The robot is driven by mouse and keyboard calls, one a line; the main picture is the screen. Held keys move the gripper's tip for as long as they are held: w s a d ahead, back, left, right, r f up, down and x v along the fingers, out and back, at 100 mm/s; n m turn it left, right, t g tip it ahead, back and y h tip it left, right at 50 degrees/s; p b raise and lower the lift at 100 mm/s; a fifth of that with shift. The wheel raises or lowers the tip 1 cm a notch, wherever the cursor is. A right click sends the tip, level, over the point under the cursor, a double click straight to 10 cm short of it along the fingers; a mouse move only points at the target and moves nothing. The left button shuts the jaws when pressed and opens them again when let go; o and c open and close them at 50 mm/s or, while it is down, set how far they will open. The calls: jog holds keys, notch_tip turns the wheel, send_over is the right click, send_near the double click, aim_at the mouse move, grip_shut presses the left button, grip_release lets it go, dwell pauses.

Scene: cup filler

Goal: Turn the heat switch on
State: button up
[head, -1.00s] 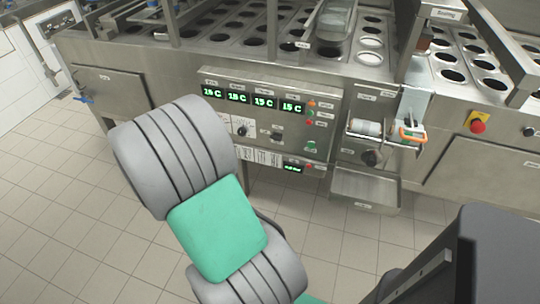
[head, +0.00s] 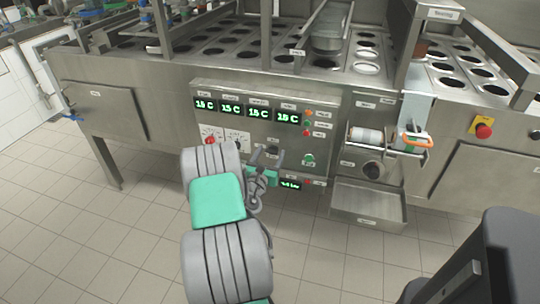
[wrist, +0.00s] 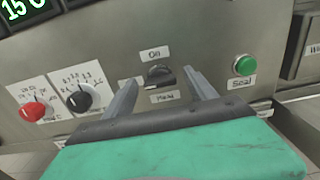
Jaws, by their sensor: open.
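The heat switch (wrist: 160,75) is a black rotary knob on the steel control panel, with a small label above and another below that are hard to read for certain. Its grip looks turned roughly sideways. My gripper (wrist: 162,82) is open and empty, with one grey finger to the left of the switch and the other to the right in the wrist view. The fingers look apart from the knob; the exact depth to the panel is unclear. In the head view my gripper (head: 267,156) is in front of the panel and partly covers the switch.
A red knob (wrist: 33,112) and a black dial (wrist: 80,98) are left of the switch. A green Seal button (wrist: 244,66) is to its right. Green displays (head: 258,111) are above. A film roll (head: 366,135) and metal tray (head: 368,204) are farther right.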

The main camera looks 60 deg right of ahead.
jog(key=shift+c, duration=0.5)
jog(key=c, duration=1.3)
jog(key=shift+m, duration=0.3)
jog(key=m+b, duration=0.2)
jog(key=m, duration=0.4)
jog(key=m+b, duration=0.2)
jog(key=m, duration=0.5)
jog(key=shift+f+m+b, duration=0.2)
jog(key=shift+m+b, duration=1.05)
jog(key=shift+m, duration=0.85)
jog(key=shift+r, duration=0.1)
